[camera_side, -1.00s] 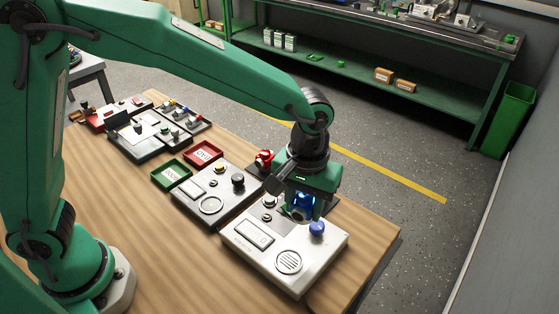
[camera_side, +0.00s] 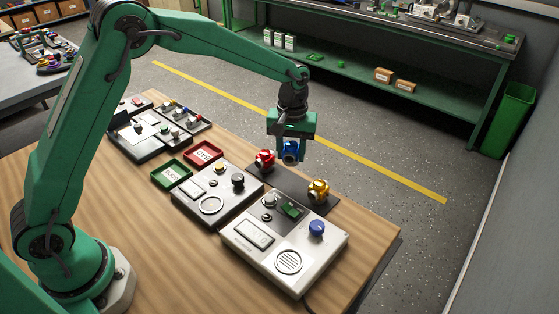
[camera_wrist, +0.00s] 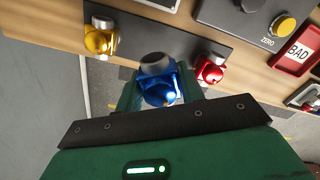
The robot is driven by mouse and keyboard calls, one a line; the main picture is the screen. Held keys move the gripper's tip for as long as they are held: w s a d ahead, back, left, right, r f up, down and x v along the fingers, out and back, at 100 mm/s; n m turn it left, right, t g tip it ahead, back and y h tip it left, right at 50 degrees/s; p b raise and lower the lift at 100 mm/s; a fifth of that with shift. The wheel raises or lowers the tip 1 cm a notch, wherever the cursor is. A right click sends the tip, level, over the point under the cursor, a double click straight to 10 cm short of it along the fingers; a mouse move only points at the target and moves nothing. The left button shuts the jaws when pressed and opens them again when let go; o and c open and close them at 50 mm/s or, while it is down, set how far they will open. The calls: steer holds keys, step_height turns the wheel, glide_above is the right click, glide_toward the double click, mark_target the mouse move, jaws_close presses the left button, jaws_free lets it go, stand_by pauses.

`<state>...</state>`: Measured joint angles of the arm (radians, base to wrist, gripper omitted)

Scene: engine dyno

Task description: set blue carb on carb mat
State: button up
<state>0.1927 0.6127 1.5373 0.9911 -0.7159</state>
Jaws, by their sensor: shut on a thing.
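My gripper (camera_side: 291,150) is shut on the blue carb (camera_side: 290,153). It holds the blue carb in the air over the back part of the table. The blue carb also shows between the fingers in the wrist view (camera_wrist: 158,84), its dark round top toward the mat. The dark carb mat (camera_side: 284,186) lies behind the two instrument boxes. It shows in the wrist view as a dark strip (camera_wrist: 150,38). The red carb (camera_side: 264,160) is at its left end and the gold carb (camera_side: 318,191) at its right end. The stretch of mat between them looks bare.
A white instrument box (camera_side: 285,250) with a blue knob and a grey box (camera_side: 212,196) with a black knob stand in front of the mat. Red (camera_side: 203,153) and green (camera_side: 171,173) trays lie to the left. The table's back edge is close behind the mat.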

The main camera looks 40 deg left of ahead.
steer(key=shift+f, duration=0.2)
steer(key=shift+f, duration=2.95)
steer(key=shift+f, duration=0.5)
stand_by(0.4)
steer(key=o, duration=1.2)
steer(key=shift+c, duration=0.2)
steer(key=shift+r, duration=0.15)
steer(key=shift+r, duration=3.35)
